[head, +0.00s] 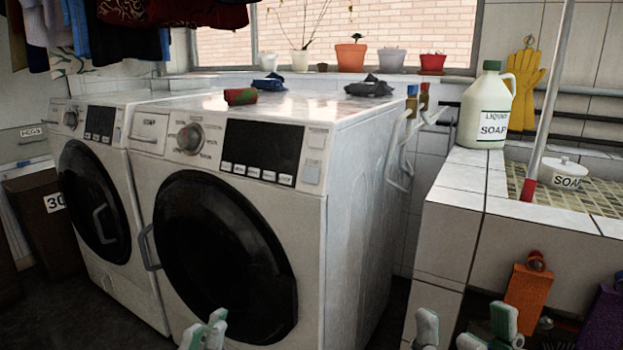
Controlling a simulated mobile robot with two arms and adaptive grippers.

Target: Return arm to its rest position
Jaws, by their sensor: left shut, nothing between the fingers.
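My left gripper (206,331) shows at the bottom edge of the head view, in front of the nearer washing machine. Its pale green-and-white fingertips are close together, shut with nothing between them. My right gripper (465,327) is at the bottom edge further right, in front of the tiled sink block. Its fingertips are wide apart, with nothing visible between them. Both arms behind the fingers are out of view below.
The nearer washing machine (315,240) has cloths on top, and a second machine (95,245) stands left. An orange container (527,298) stands low at right, close to my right gripper.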

